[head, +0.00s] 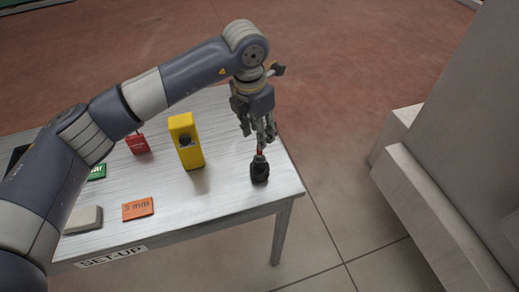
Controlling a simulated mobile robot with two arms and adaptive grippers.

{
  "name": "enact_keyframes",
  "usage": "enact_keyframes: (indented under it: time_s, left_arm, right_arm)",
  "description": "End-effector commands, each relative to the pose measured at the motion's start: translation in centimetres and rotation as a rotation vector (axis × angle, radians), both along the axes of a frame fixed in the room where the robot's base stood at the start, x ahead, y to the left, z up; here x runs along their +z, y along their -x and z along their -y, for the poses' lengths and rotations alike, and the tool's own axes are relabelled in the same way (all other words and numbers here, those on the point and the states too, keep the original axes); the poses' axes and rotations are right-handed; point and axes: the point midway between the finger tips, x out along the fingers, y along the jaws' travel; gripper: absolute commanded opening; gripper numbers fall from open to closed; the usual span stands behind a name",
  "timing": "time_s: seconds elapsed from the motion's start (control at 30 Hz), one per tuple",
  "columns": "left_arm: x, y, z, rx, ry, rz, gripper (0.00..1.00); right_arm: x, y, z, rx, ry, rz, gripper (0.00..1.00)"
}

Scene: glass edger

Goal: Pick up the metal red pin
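The red pin (259,152) shows as a small bit of red at the top of a black holder (260,171), which stands near the right edge of the table. My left gripper (263,143) points down from above, with its fingertips right at the red part. The fingers hide part of it, and I cannot tell whether they touch or grip it. My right gripper is out of view.
The metal table (215,207) also holds a yellow block with a black knob (191,154), a red lock-like item (137,144), an orange "3 mm" plate (138,209), a green plate (97,172) and a grey-beige block (84,220). A pale structure (430,210) stands right across open floor.

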Motion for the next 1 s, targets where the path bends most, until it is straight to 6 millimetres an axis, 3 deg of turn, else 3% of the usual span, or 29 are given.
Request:
enact_keyframes:
  time_s: [0.1, 0.2, 0.27, 0.57, 0.87, 1.0]
  left_arm:
    - [-1.3, -0.1, 0.1, 0.0, 0.001, -0.002, 0.37]
    - [-1.8, -0.1, 0.2, 0.0, 0.001, -0.002, 0.37]
    - [-2.2, -0.1, 0.2, 0.0, 0.001, -0.003, 0.37]
    - [-6.1, -0.1, 0.4, -0.001, 0.002, -0.004, 0.37]
    - [-7.0, -0.3, 0.4, -0.002, 0.003, 0.0, 0.37]
    - [-6.9, -0.3, 0.4, -0.002, 0.003, -0.001, 0.09]
  right_arm:
    - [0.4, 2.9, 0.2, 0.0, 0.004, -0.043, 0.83]
    - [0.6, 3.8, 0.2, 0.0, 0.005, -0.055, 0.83]
    - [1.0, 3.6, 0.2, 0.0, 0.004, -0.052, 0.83]
    - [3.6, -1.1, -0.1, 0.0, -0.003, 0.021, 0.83]
    - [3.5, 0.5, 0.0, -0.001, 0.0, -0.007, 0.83]
    - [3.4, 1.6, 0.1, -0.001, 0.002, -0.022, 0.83]
